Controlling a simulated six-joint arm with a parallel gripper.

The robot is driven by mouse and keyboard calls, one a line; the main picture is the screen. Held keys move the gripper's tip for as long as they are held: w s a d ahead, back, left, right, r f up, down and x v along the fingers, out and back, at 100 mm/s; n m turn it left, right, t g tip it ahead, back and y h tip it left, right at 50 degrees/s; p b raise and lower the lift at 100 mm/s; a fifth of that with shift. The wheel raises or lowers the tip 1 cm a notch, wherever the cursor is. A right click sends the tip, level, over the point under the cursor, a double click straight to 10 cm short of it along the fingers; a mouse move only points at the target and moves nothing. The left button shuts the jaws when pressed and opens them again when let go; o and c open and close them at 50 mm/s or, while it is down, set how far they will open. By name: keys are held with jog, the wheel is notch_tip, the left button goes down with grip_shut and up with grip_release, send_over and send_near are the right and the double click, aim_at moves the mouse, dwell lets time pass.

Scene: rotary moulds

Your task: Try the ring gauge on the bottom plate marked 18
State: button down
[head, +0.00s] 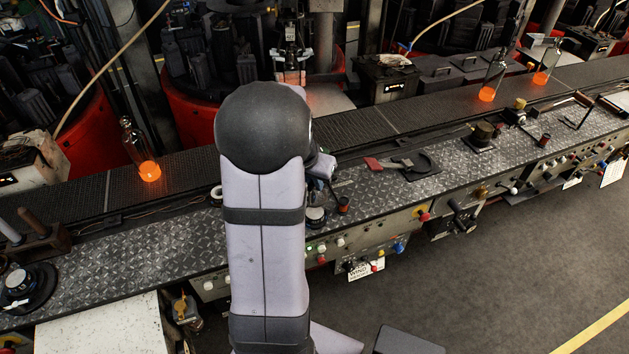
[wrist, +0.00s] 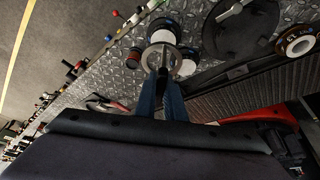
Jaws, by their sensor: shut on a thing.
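In the wrist view my gripper (wrist: 164,88) has its blue fingers closed on a pale metal ring, the ring gauge (wrist: 148,59), held out past the fingertips above the steel deck. Just beyond the ring is a round stack with a pale top (wrist: 166,26); it also shows beside my arm in the head view (head: 315,214). A pale round piece with a dark centre and a number (wrist: 299,42) lies at the right; the number looks like 13 or 18, and I cannot tell which. My arm hides the gripper and ring in the head view.
A large dark disc (wrist: 238,32) with a pale bar lies between the round pieces. A small reddish cylinder (head: 343,205) stands near the deck's front edge. The conveyor (head: 375,125) runs behind, with glowing bottles (head: 149,171) on it. A red-handled tool (head: 385,164) lies to the right.

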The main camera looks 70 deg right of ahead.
jog(key=b, duration=0.4)
send_over(314, 212)
jog(key=shift+d+f, duration=0.1)
jog(key=shift+f, duration=2.5)
jog(key=shift+b, duration=0.3)
jog(key=shift+f+b, duration=0.6)
jog(key=shift+b, duration=0.05)
dwell(0.9)
